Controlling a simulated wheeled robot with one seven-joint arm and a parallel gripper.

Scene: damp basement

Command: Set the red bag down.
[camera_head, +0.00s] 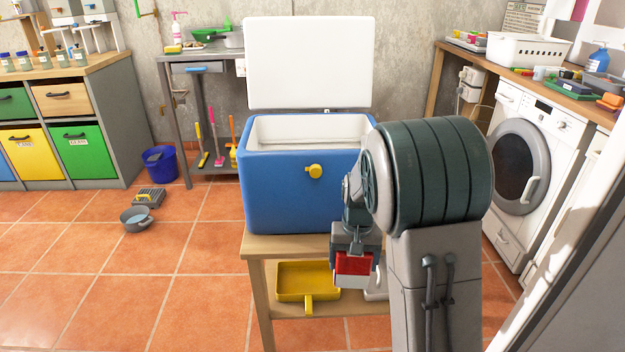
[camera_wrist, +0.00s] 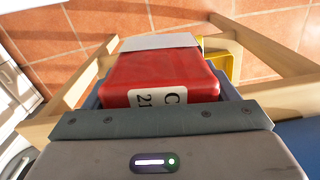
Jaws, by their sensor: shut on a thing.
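The red bag (camera_wrist: 158,75) is gripped in my gripper (camera_wrist: 160,100). It is red with a white label bearing dark characters and a white part at its far end. In the head view the bag (camera_head: 353,264) hangs below my gripper (camera_head: 354,250), in front of the near edge of the wooden stand (camera_head: 285,246). The gripper is shut on it. Part of the bag is hidden by the gripper, and I cannot tell whether it touches the stand.
A blue cooler (camera_head: 290,190) with its white lid (camera_head: 308,62) open stands on the wooden stand. A yellow tray (camera_head: 300,280) lies on the lower shelf, with a white item partly hidden beside it. A grey pan (camera_head: 136,218) lies on the tiled floor at left.

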